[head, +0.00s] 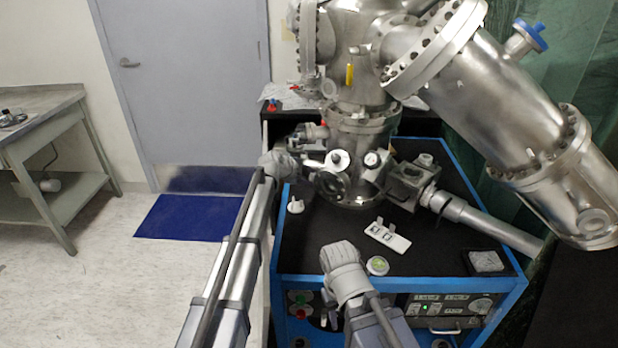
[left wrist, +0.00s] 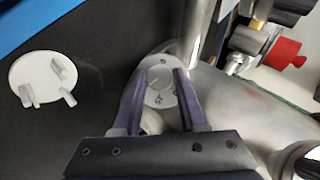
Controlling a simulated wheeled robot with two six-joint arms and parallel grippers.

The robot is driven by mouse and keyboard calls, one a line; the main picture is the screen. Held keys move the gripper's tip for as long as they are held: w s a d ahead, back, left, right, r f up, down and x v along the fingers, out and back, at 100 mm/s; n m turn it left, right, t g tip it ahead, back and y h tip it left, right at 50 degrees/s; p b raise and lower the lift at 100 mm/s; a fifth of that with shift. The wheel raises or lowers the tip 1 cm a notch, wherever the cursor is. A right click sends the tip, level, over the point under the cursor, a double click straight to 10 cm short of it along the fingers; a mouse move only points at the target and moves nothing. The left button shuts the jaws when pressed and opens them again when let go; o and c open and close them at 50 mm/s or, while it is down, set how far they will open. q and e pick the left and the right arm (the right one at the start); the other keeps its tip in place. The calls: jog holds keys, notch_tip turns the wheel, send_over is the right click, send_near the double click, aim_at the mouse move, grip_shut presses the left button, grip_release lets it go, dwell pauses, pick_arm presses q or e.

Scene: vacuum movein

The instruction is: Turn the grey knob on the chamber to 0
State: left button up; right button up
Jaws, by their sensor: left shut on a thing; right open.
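The chamber (head: 362,130) is a shiny metal vessel with flanges, standing on a black-topped blue cart. My left gripper (head: 302,160) is at the chamber's lower left side in the head view. In the left wrist view my left gripper (left wrist: 162,72) has its two purple fingers on either side of the grey knob (left wrist: 159,94), a round face with small dark marks, and is shut on it. I cannot read which mark the knob points to. The knob is not clear in the head view. My right gripper (head: 340,258) is low, over the cart's front edge, open; its fingers are mostly hidden.
On the cart top (head: 320,225) are a white plate with clips (head: 387,237), a small green-topped disc (head: 377,265) and a grey block (head: 486,261).

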pick_arm(q)
jog(key=shift+w+r+n+g+p, duration=0.25)
jog(key=shift+r+n+g+p, duration=0.25)
jog(key=shift+p, duration=0.6)
grip_shut()
jog(key=shift+f+n+g+p, duration=0.25)
jog(key=shift+n+g+p, duration=0.25)
jog(key=shift+n+g, duration=0.2)
jog(key=shift+f, duration=0.1)
jog(key=shift+s, duration=0.1)
jog(key=o, duration=1.1)
grip_release()
